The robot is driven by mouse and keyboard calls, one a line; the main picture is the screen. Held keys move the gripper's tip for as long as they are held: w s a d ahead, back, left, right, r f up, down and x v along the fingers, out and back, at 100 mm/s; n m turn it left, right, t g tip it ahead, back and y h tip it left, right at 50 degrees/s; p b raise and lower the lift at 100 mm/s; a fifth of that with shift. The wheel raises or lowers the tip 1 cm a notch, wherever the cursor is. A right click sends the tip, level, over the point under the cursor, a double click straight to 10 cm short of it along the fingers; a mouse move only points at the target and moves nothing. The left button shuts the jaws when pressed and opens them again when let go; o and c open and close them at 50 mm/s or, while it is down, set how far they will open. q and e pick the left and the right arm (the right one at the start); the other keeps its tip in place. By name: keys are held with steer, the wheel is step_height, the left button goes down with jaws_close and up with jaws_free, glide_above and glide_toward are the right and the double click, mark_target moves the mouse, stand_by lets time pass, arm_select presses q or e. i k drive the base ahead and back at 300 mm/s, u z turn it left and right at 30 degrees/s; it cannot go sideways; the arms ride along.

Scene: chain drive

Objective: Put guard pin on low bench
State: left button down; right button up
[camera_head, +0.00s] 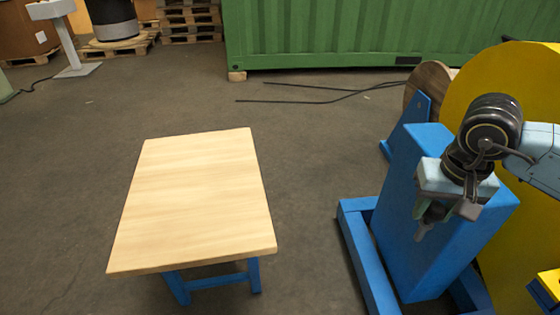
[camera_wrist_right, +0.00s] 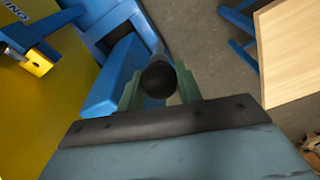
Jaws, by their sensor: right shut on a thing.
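My right gripper (camera_head: 434,210) is at the right of the head view, in front of the blue stand of the machine. In the right wrist view, the right gripper (camera_wrist_right: 160,90) is shut on the guard pin (camera_wrist_right: 159,78), whose dark round end shows between the two greenish fingers. In the head view only a small grey part of the pin (camera_head: 422,231) shows below the fingers. The low bench (camera_head: 195,200) has a bare pale wooden top and blue legs. It stands left of the gripper, apart from it. The bench edge also shows at the right of the right wrist view (camera_wrist_right: 290,50). My left gripper is not in view.
The blue stand (camera_head: 405,190) and its floor frame (camera_head: 362,250) are close to my right gripper. A large yellow disc-shaped guard (camera_head: 500,80) rises behind my arm. Open floor (camera_head: 310,190) lies between stand and bench. A green container (camera_head: 330,35) and pallets (camera_head: 190,20) are far back.

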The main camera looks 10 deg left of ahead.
mark_target(204, 187)
steer(key=u, duration=0.9)
steer(key=i, duration=1.15)
steer(key=u, duration=0.75)
